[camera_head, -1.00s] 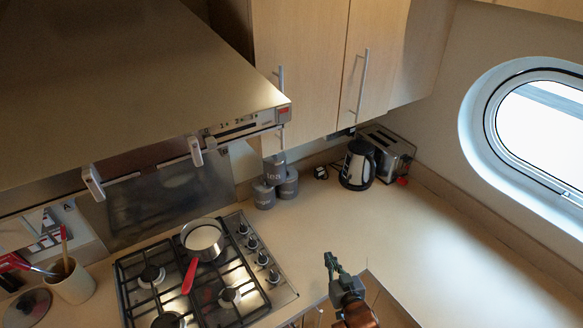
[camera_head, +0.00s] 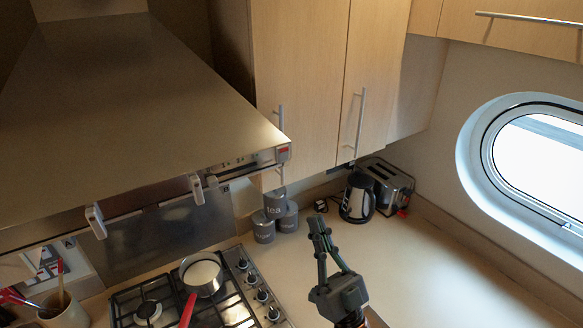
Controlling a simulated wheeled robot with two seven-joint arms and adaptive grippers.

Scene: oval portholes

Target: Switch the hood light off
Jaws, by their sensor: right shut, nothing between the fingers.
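The steel range hood (camera_head: 130,110) fills the upper left of the head view. Its control strip (camera_head: 240,161) runs along the front edge near the right corner, with a red patch (camera_head: 283,154) at the end. The markings on the strip are too small to read, and I cannot tell from them whether the light is on. My right gripper (camera_head: 317,222) is raised over the counter, to the right of the hob and below the hood's right corner. It is shut and empty, apart from the hood. My left gripper is not in view.
A gas hob (camera_head: 215,300) holds a pan (camera_head: 202,275) with a red handle. Grey canisters (camera_head: 264,227), a kettle (camera_head: 357,197) and a toaster (camera_head: 388,183) stand at the back. Upper cabinets (camera_head: 300,80) adjoin the hood. The right counter (camera_head: 440,270) is clear.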

